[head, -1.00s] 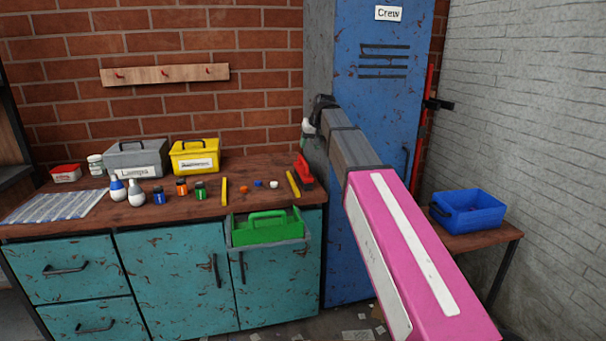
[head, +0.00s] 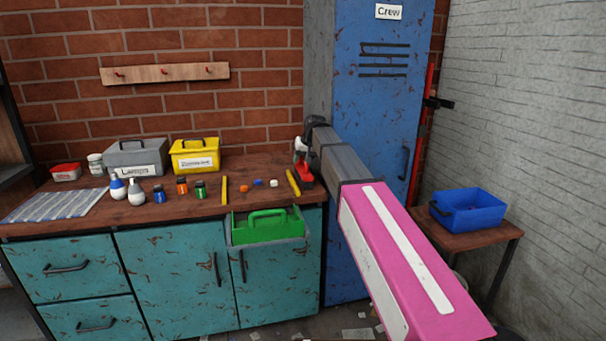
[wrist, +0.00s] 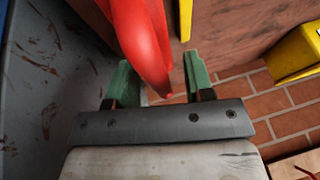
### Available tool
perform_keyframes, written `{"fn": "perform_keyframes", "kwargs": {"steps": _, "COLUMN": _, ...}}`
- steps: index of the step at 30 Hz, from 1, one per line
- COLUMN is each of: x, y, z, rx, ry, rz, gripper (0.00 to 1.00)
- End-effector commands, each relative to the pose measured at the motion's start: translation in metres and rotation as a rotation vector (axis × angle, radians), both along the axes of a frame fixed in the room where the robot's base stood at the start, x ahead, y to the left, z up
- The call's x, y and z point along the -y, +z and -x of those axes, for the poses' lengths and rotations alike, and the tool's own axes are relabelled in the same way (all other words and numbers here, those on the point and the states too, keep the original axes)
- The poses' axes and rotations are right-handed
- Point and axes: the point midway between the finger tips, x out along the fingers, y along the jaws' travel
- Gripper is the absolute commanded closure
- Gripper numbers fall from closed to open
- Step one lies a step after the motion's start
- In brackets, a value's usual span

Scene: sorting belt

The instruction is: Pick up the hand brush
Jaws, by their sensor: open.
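The hand brush (head: 307,182) is red with a dark lower part and lies at the right end of the wooden counter, beside the blue locker. My gripper (head: 301,157) is just above it and partly covers it in the head view. In the wrist view, the brush's red handle (wrist: 143,35) reaches in between the two green fingers of my gripper (wrist: 159,78). The fingers are open, with a gap on the right side of the handle. I cannot tell whether the left finger touches it.
A yellow stick (head: 293,182) lies close to the brush's left. The green caddy (head: 266,231) sits in front of the counter's edge. The blue locker (head: 375,120) stands close on the right. A yellow box (head: 195,160) and small bottles stand further left.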

Motion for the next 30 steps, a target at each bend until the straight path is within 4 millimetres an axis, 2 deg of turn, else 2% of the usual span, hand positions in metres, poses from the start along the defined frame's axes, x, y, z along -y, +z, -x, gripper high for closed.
{"fn": "perform_keyframes", "kwargs": {"steps": 1, "x": 0.000, "y": 0.000, "z": 0.000, "rx": 0.000, "ry": 0.000, "rz": 0.000, "gripper": 0.52}}
{"fn": "perform_keyframes", "kwargs": {"steps": 2, "x": 0.000, "y": 0.000, "z": 0.000, "rx": 0.000, "ry": 0.000, "rz": 0.000, "gripper": 0.59}}
{"fn": "perform_keyframes", "kwargs": {"steps": 3, "x": 0.000, "y": 0.000, "z": 0.000, "rx": 0.000, "ry": 0.000, "rz": 0.000, "gripper": 0.72}}
{"fn": "perform_keyframes", "kwargs": {"steps": 6, "x": 0.000, "y": 0.000, "z": 0.000, "rx": 0.000, "ry": 0.000, "rz": 0.000, "gripper": 1.00}}
{"fn": "perform_keyframes", "kwargs": {"steps": 20, "x": 0.000, "y": 0.006, "z": 0.000, "rx": 0.000, "ry": 0.000, "rz": 0.000, "gripper": 1.00}}
{"fn": "perform_keyframes", "kwargs": {"steps": 23, "x": 0.000, "y": 0.015, "z": 0.000, "rx": 0.001, "ry": 0.000, "rz": 0.000, "gripper": 1.00}}
{"fn": "perform_keyframes", "kwargs": {"steps": 28, "x": 0.000, "y": 0.044, "z": -0.001, "rx": 0.002, "ry": 0.000, "rz": -0.001, "gripper": 1.00}}
{"fn": "perform_keyframes", "kwargs": {"steps": 30, "x": -0.014, "y": 0.052, "z": 0.013, "rx": 0.003, "ry": 0.004, "rz": -0.001, "gripper": 1.00}}
